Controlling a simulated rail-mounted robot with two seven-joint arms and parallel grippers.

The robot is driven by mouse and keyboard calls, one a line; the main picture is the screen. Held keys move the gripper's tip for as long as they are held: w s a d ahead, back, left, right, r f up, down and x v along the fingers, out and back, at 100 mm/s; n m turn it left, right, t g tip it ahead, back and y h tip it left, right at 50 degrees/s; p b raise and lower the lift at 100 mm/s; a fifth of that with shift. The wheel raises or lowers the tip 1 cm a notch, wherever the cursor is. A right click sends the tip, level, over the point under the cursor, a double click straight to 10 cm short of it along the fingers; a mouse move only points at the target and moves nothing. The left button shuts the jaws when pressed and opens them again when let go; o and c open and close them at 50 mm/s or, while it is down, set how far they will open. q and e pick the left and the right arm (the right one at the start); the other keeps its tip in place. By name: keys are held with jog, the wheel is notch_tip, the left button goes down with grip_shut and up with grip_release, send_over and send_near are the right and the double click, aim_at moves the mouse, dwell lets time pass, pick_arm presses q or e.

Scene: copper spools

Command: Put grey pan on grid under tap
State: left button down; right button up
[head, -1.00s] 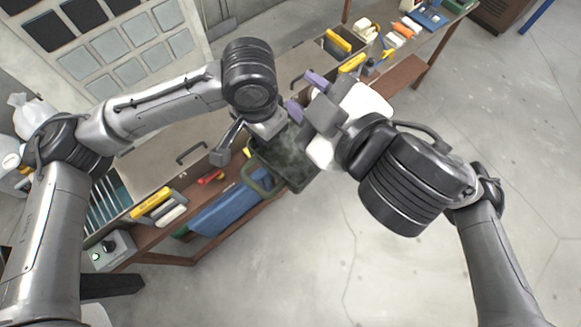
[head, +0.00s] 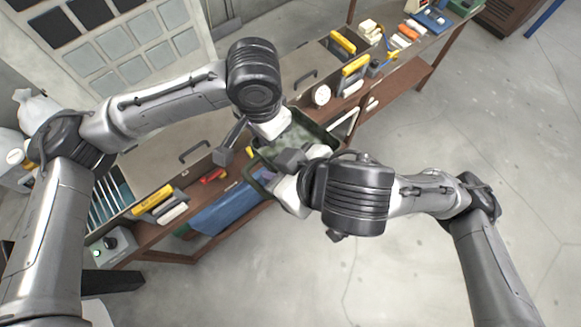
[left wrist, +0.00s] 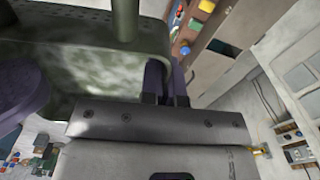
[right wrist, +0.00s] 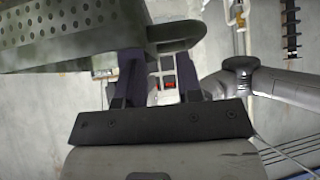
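The grey pan (head: 302,134) is a dark grey-green tray above the bench's front edge in the head view. My left gripper (left wrist: 167,75) has its purple fingers close together on the pan's edge (left wrist: 95,65) in the left wrist view. My right gripper (right wrist: 158,70) is open, its fingers apart, close to the pan's near side. In the right wrist view, a perforated surface (right wrist: 80,22), seemingly the pan's underside, and a handle-like loop (right wrist: 176,32) show just beyond the fingers. I cannot tell whether the loop lies between them. I cannot identify the grid or tap.
The bench (head: 160,150) carries yellow-handled tools (head: 152,202), a grey control box (head: 110,247) and a slatted rack (head: 108,198). A blue bin (head: 225,209) sits below. More tools stand along the far bench. The floor (head: 450,110) at right is clear.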

aim_at(269, 168)
jog(key=shift+x, duration=2.05)
jog(key=c, duration=0.6)
pick_arm(q)
jog(key=shift+d, duration=0.1)
pick_arm(e)
grip_shut()
pick_arm(q)
jog(key=c, duration=1.3)
grip_release()
jog(key=shift+o, duration=0.2)
